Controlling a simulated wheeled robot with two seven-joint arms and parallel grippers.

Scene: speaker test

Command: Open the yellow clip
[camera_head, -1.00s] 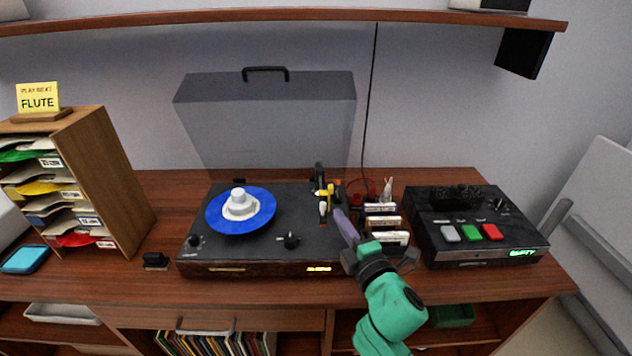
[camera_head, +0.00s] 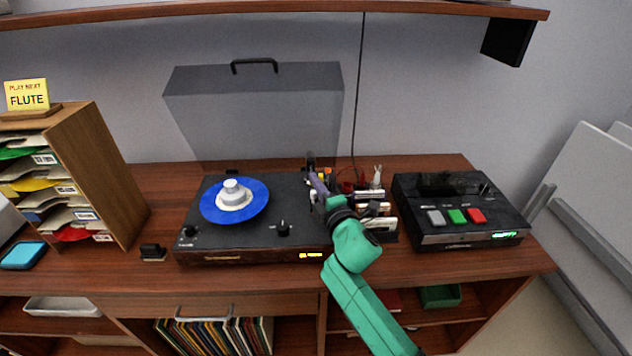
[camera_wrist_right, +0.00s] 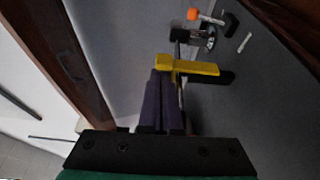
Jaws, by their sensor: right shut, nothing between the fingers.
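The yellow clip (camera_wrist_right: 190,66) sits on the tonearm of the turntable (camera_head: 220,245), at the right of its deck. In the right wrist view it is a yellow bar with a short raised tab at its left end. My right gripper (camera_wrist_right: 162,75) is shut and empty, its dark purple fingers together. The tips are at the tab end of the clip, touching it or very close; I cannot tell which. In the head view the right gripper (camera_head: 314,180) reaches over the deck's right side and partly hides the tonearm and clip. My left gripper is not in view.
A blue record (camera_head: 255,205) with a white centre piece lies on the platter. The smoky lid (camera_head: 255,120) stands open behind. A control box (camera_head: 460,235) with coloured buttons is on the right, a wooden sorter (camera_head: 115,180) on the left. An orange-tipped part (camera_wrist_right: 193,14) lies beyond the clip.

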